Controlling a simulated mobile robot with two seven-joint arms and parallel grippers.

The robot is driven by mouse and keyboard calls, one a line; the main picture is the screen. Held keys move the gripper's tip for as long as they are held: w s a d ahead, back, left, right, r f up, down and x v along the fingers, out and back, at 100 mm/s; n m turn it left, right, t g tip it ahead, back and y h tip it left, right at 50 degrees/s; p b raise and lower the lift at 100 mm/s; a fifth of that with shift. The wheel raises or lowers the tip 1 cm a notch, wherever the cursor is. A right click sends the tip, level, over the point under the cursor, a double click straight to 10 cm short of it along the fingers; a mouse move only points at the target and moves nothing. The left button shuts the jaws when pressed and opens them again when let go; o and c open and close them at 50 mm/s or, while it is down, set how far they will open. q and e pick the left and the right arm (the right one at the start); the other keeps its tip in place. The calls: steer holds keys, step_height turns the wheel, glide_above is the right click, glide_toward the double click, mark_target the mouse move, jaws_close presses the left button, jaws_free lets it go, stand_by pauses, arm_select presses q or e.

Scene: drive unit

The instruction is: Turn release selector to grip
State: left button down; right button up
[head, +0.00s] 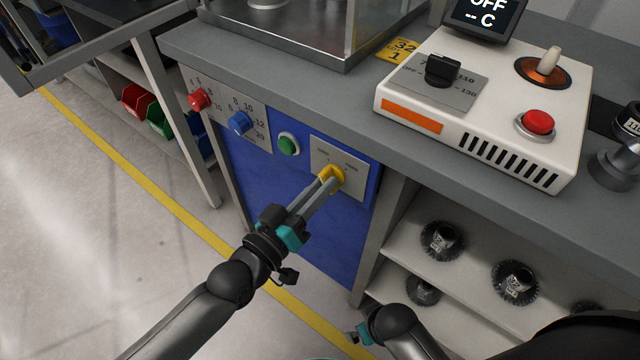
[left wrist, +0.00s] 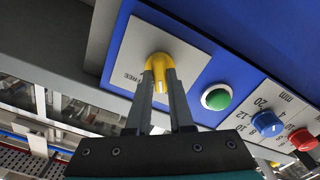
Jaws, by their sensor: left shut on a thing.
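The release selector (head: 331,176) is a yellow knob on a light plate (head: 352,178) set in a blue front panel. In the left wrist view the yellow selector (left wrist: 159,64) shows between the fingertips, and its plate carries the word FREE. My left gripper (head: 328,182) reaches up to the panel with its fingers shut on the selector; the fingertips also show in the left wrist view (left wrist: 160,82). The fingers cover part of the knob, and the small plate labels are hard to read in the head view. My right gripper (head: 358,334) is partly visible at the bottom.
Left of the selector are a green button (head: 288,145), a blue knob (head: 238,122) and a red knob (head: 199,99). A grey worktop (head: 300,100) overhangs the panel and bears a white control box (head: 490,75). A shelf (head: 465,262) with dark toothed parts stands right.

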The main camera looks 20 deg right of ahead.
arm_select(q)
steer(key=shift+n, duration=0.8)
arm_select(e)
steer(key=shift+f, duration=0.15)
arm_select(q)
steer(key=c, duration=0.8)
jaws_free()
steer(key=p+v, duration=0.3)
steer(key=v, duration=1.2)
arm_select(e)
steer(key=s+d+f, duration=0.3)
steer(key=f, duration=0.2)
steer(key=shift+s, duration=0.3)
arm_select(q)
steer(key=shift+s, duration=0.1)
arm_select(e)
steer(key=shift+d, duration=0.1)
